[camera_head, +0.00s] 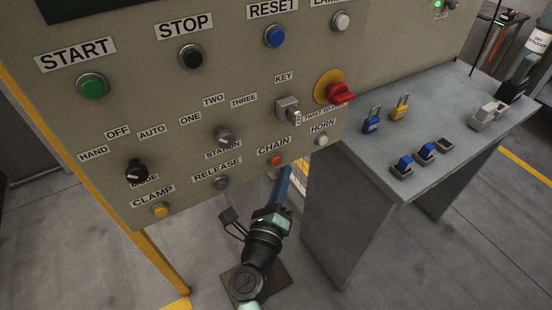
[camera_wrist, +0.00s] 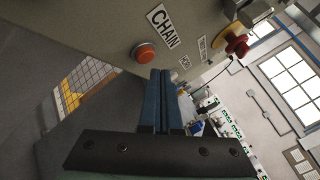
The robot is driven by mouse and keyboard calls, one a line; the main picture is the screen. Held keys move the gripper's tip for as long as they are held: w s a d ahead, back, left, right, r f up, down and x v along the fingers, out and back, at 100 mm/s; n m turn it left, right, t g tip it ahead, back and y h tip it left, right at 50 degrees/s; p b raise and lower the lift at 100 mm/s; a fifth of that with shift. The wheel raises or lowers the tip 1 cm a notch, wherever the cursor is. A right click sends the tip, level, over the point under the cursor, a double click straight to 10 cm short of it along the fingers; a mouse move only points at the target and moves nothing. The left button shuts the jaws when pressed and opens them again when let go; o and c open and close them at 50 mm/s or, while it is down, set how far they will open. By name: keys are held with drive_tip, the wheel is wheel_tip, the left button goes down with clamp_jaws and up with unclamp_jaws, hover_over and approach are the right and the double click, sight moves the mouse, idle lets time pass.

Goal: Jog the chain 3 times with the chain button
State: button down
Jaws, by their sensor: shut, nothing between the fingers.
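The chain button is a small orange-red button (camera_head: 275,160) under the CHAIN label on the lower part of the beige control panel (camera_head: 250,105). In the wrist view the chain button (camera_wrist: 145,53) sits just beyond and left of the fingertips, with the CHAIN label (camera_wrist: 163,26) above it. My gripper (camera_head: 286,170) has long blue fingers that are shut together and empty. In the wrist view my gripper (camera_wrist: 161,73) points toward the panel's lower edge, close to the button. I cannot tell from these views whether the tips touch the panel.
The HORN button (camera_head: 321,140) is right of the chain button, and the RELEASE button (camera_head: 221,183) is left. A red twist knob (camera_head: 340,94) juts out above. A grey table (camera_head: 385,170) with padlocks stands at the right. Open floor lies below the panel.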

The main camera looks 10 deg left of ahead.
drive_tip(key=shift+w+a, duration=0.1)
drive_tip(key=shift+w, duration=0.05)
idle(0.4)
drive_tip(key=shift+w+a, duration=0.2)
drive_tip(key=shift+w, duration=0.05)
drive_tip(key=shift+w+a, duration=0.3)
drive_tip(key=shift+w, duration=0.1)
idle(0.8)
drive_tip(key=shift+s+d, duration=0.6)
drive_tip(key=shift+s, duration=0.2)
drive_tip(key=s+d, duration=0.2)
drive_tip(key=s, duration=0.1)
drive_tip(key=s+d, duration=0.1)
drive_tip(key=shift+s+d, duration=0.25)
drive_tip(key=shift+s, duration=0.15)
idle(0.8)
